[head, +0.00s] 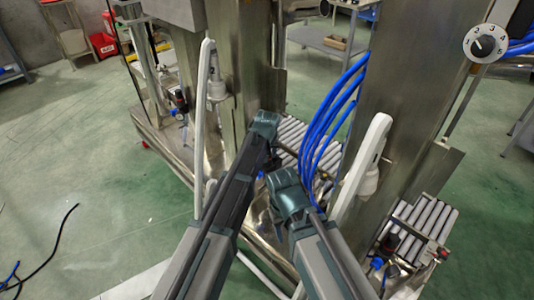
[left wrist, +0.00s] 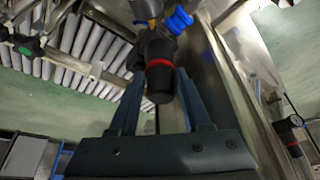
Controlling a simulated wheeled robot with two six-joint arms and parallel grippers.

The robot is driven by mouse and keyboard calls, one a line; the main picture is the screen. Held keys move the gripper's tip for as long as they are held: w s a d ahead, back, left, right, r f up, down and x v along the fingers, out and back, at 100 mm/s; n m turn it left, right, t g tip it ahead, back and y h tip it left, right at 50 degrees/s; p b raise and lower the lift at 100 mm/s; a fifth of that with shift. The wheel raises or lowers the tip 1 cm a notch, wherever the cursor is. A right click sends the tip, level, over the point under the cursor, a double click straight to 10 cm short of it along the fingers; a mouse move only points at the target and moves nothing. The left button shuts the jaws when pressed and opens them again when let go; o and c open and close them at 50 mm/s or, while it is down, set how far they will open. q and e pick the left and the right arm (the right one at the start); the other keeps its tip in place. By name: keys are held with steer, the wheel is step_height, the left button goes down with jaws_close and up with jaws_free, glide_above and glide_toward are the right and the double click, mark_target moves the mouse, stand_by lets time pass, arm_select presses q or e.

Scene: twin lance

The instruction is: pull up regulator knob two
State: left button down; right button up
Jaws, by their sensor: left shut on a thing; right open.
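A regulator with a black knob (left wrist: 160,82) and a red ring (left wrist: 160,63) hangs in the middle of the left wrist view, with a blue fitting (left wrist: 178,20) above it. My left gripper (left wrist: 157,90) is shut on this knob, one finger on each side. No number shows on it. In the head view my arms hide this regulator and the left fingers. My right gripper (head: 288,196) is beside the left arm, low in the middle of the head view; it is open, its fingertips are mostly hidden, and nothing shows in it.
Other regulators show at the left (head: 181,101) and lower right (head: 390,243) of the head view. One with a gauge (left wrist: 292,121) is at the right of the wrist view. Blue hoses (head: 325,125), steel columns and rollers (head: 432,222) stand close to my arms. The green floor at left is mostly clear.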

arm_select(q)
steer(key=shift+w, duration=0.1)
steer(key=shift+c, duration=1.8)
jaws_free()
steer(key=shift+r, duration=0.1)
steer(key=p+v, duration=1.2)
steer(key=v, duration=0.2)
